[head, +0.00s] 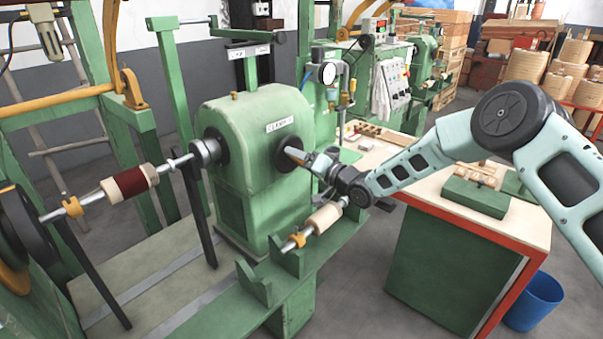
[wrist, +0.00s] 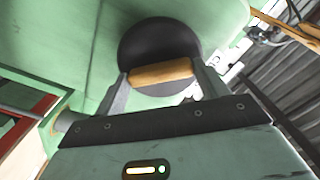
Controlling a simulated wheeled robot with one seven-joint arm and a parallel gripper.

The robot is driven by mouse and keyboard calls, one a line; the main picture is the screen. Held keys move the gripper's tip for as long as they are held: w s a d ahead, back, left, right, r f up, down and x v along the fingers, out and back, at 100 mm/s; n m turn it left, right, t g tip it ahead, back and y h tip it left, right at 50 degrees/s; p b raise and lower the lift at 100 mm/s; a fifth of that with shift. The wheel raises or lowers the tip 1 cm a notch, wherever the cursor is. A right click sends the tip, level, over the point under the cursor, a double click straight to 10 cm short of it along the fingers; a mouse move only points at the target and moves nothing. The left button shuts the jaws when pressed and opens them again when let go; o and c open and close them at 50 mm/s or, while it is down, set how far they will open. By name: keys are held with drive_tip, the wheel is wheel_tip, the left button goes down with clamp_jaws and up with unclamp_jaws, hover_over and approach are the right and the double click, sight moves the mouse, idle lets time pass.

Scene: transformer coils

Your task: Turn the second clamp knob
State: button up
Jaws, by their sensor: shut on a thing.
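My gripper (head: 311,161) is at the dark round face (head: 287,154) on the right side of the green machine housing (head: 250,110). In the wrist view, my gripper (wrist: 161,73) has its two fingers at the ends of an orange-brown bar (wrist: 160,74) and is shut on it. The bar looks like a clamp knob. It lies before the black round disc (wrist: 158,42); whether it touches the disc cannot be told. Other orange clamp pieces sit on the left shaft (head: 73,207) and on the lower right shaft (head: 299,238).
A cream and dark red coil (head: 130,184) is on the left shaft. A cream roll (head: 325,218) lies on the right shaft, close below my gripper. A red-edged workbench (head: 430,193) stands to the right, with a blue bin (head: 535,302) beside it.

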drive_tip(key=n+b, duration=0.2)
drive_tip(key=b, duration=0.1)
drive_tip(key=n+b, duration=0.2)
drive_tip(key=b, duration=0.1)
drive_tip(key=n+b, duration=0.2)
drive_tip(key=b, duration=0.1)
drive_tip(key=shift+f, duration=0.4)
drive_tip(key=n+b, duration=0.4)
drive_tip(key=b, duration=0.1)
drive_tip(key=n+b, duration=0.3)
drive_tip(key=b, duration=0.1)
drive_tip(key=shift+n, duration=0.4)
drive_tip(key=n+b, duration=0.3)
drive_tip(key=b, duration=0.1)
drive_tip(key=shift+n, duration=0.3)
drive_tip(key=n+b, duration=0.3)
drive_tip(key=b, duration=0.1)
drive_tip(key=shift+n, duration=0.3)
drive_tip(key=n+b, duration=0.3)
drive_tip(key=shift+r, duration=0.1)
drive_tip(key=shift+r+n+b, duration=0.15)
drive_tip(key=shift+n+b, duration=1.3)
drive_tip(key=shift+n, duration=0.35)
drive_tip(key=o, duration=1)
drive_tip(key=shift+r, duration=0.1)
